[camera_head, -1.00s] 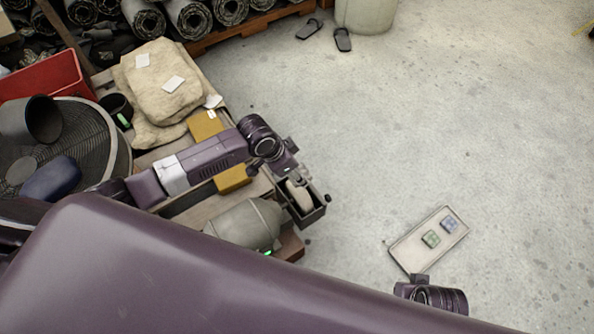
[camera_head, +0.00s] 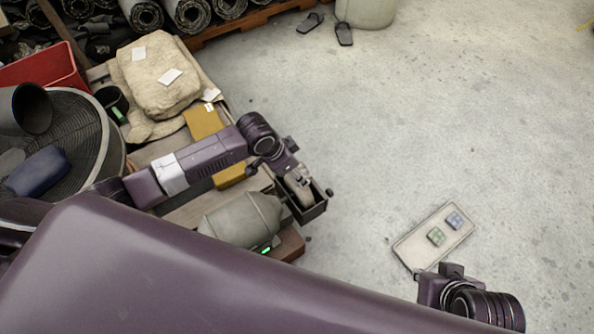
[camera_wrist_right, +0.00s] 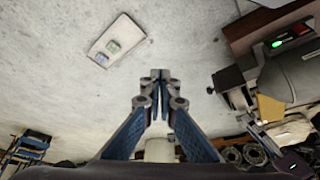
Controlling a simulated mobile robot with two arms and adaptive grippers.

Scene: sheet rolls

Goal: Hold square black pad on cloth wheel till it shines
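The pale cloth wheel (camera_head: 299,188) sits in a dark open-topped housing (camera_head: 313,210) at the end of a grey motor (camera_head: 243,222) with a green light. My left gripper (camera_head: 290,172) is close above the wheel; its fingers and anything between them are too small to make out. My right gripper (camera_wrist_right: 161,76) has its fingertips together in the right wrist view, with nothing visible between them. In the head view its arm is at the lower right, just in front of the tray. I cannot pick out a square black pad; one at the wheel could be hidden by my left gripper.
A pale tray (camera_head: 413,249) holds a green square block (camera_head: 436,237) and a blue one (camera_head: 454,220). The cluttered bench carries a beige sack (camera_head: 160,80), yellow boxes (camera_head: 203,122) and a round fan-like grille (camera_head: 85,125).

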